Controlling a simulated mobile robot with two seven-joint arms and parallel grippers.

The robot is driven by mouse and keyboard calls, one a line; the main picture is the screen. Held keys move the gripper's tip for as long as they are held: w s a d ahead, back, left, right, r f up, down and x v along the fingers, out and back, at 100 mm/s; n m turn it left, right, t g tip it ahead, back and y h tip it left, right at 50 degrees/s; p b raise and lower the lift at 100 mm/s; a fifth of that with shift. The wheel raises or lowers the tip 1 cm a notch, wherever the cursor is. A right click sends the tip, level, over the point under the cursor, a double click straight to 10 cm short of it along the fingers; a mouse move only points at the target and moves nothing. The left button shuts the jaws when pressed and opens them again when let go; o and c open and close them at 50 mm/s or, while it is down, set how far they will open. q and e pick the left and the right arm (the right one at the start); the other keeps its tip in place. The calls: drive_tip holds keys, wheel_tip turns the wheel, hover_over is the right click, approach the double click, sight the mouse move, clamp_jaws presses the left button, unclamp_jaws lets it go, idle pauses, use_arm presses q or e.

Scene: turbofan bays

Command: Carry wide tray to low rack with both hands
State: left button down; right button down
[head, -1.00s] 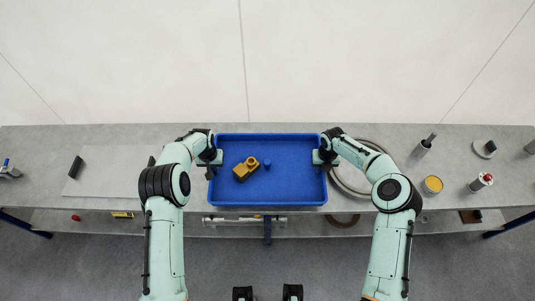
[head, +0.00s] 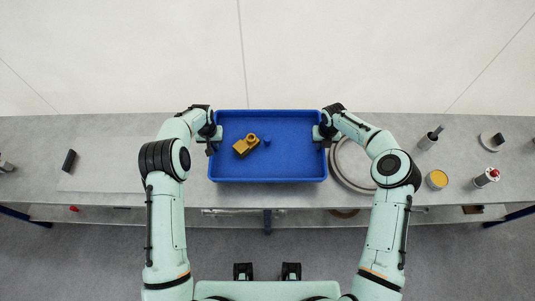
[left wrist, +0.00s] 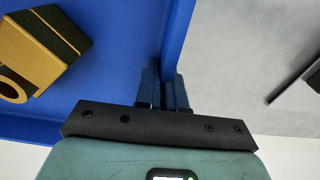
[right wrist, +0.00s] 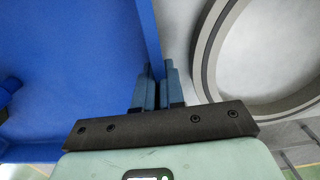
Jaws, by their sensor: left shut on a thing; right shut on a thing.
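The wide blue tray (head: 300,171) is at the middle of the head view, over the grey bench. It holds a yellow-and-black part (head: 246,146) and a small blue piece (head: 267,141). My left gripper (head: 214,139) is shut on the tray's left wall; the left wrist view shows its fingers (left wrist: 163,92) on both sides of that wall. My right gripper (head: 321,137) is shut on the right wall, its fingers (right wrist: 156,90) on both sides in the right wrist view. I cannot tell the gap under the tray. The low rack shelf (head: 340,217) shows below the bench's front edge.
A grey ring (head: 345,178) lies on the bench right of the tray. Further right stand a yellow-topped can (head: 437,179), a grey holder (head: 429,139) and a red-topped cylinder (head: 487,177). A black block (head: 69,160) lies at left, beside a pale mat (head: 105,165).

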use_arm(q)
drive_tip(key=shift+w, duration=0.1)
use_arm(e)
drive_tip(key=shift+w, duration=0.1)
